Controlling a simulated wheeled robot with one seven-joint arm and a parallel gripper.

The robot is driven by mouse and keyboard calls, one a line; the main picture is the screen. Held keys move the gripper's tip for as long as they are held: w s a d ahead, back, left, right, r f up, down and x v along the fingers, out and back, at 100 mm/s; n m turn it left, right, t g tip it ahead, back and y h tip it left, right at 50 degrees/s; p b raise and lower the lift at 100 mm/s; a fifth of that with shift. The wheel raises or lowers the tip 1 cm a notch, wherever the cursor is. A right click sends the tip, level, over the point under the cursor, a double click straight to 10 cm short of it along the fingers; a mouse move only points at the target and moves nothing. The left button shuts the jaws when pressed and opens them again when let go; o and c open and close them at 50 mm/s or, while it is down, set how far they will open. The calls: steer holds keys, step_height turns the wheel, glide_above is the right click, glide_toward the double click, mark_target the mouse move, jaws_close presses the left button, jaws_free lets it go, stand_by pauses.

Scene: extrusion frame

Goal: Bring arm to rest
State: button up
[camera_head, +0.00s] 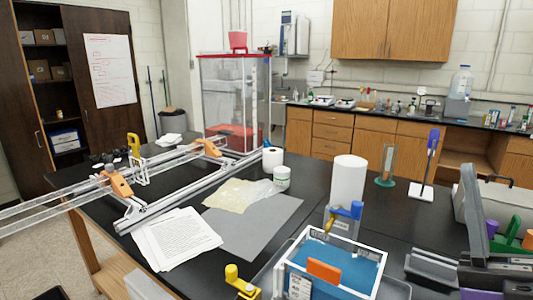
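My arm and gripper do not show in the head view, so I cannot see how the gripper stands or whether it holds anything. An aluminium extrusion frame (175,196) with orange brackets lies on the left part of the black table. Its long rails run out past the table's left side to the picture's edge. A yellow clamp-like part (134,145) stands upright by the rails.
The black table (309,181) holds papers (178,238), a grey mat (248,228), a white roll (347,180), and a clear box with blue contents (333,268). A tall clear enclosure (235,100) stands behind. Grey equipment (473,215) crowds the right.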

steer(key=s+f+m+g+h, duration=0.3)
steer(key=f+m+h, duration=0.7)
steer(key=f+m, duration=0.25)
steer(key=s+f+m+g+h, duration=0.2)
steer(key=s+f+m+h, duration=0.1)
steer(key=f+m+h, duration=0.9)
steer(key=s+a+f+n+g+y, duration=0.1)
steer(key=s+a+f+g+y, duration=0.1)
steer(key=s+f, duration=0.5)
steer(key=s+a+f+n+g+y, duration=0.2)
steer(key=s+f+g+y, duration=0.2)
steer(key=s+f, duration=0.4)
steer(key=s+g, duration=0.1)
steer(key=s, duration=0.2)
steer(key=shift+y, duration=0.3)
